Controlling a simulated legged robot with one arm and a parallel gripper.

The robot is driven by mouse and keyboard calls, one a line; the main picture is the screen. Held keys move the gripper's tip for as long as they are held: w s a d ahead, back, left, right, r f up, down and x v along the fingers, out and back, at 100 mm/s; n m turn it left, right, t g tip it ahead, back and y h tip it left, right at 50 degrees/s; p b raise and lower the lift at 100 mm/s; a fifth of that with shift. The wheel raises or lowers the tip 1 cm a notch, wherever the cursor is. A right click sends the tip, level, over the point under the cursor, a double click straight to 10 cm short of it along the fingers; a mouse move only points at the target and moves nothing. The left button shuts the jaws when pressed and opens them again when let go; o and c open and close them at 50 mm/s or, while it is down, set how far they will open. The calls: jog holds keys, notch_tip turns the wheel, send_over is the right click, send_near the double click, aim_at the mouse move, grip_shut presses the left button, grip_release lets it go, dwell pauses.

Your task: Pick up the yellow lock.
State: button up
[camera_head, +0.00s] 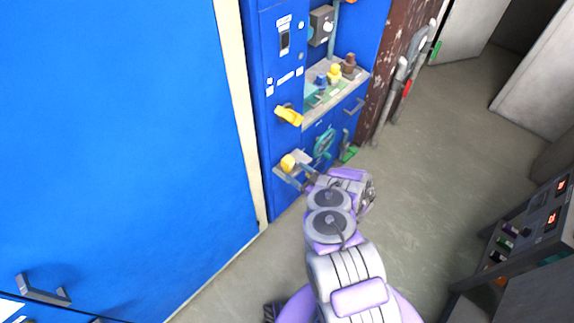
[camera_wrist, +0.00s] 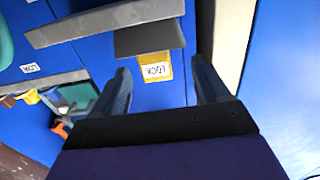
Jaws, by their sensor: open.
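A yellow lock-like piece (camera_head: 289,162) is low on the blue cabinet front in the head view, right by the end of my arm. In the wrist view a yellow piece with a white label (camera_wrist: 155,70) lies between the lines of my two fingers, partly hidden behind a grey block (camera_wrist: 148,38). My gripper (camera_wrist: 162,84) is open, one finger on each side of the yellow piece. I see no finger contact; the depth between them is unclear. Another yellow piece (camera_head: 289,116) sits higher on the cabinet.
A grey bar (camera_wrist: 100,22) crosses above the yellow piece in the wrist view. A shelf (camera_head: 338,101) with small coloured items is up and right of my gripper. A teal wheel (camera_head: 324,143) is close by. A console (camera_head: 530,225) stands at right; the floor (camera_head: 430,190) between is clear.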

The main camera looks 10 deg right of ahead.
aim_at(292, 165)
jog(key=shift+w+a, duration=0.4)
jog(key=shift+w, duration=0.2)
jog(key=shift+w+d, duration=0.15)
jog(key=shift+w, duration=0.2)
jog(key=x, duration=0.1)
jog(key=b+x, duration=0.2)
jog(key=x, duration=0.1)
jog(key=shift+w+r, duration=0.1)
jog(key=shift+r, duration=0.25)
jog(key=shift+w+a+r, duration=0.1)
jog(key=shift+w+a, duration=0.15)
jog(key=shift+a, duration=0.1)
jog(key=shift+d, duration=0.35)
jog(key=c, duration=0.6)
jog(key=shift+a, duration=0.2)
jog(key=c, duration=0.5)
jog(key=shift+r, duration=0.1)
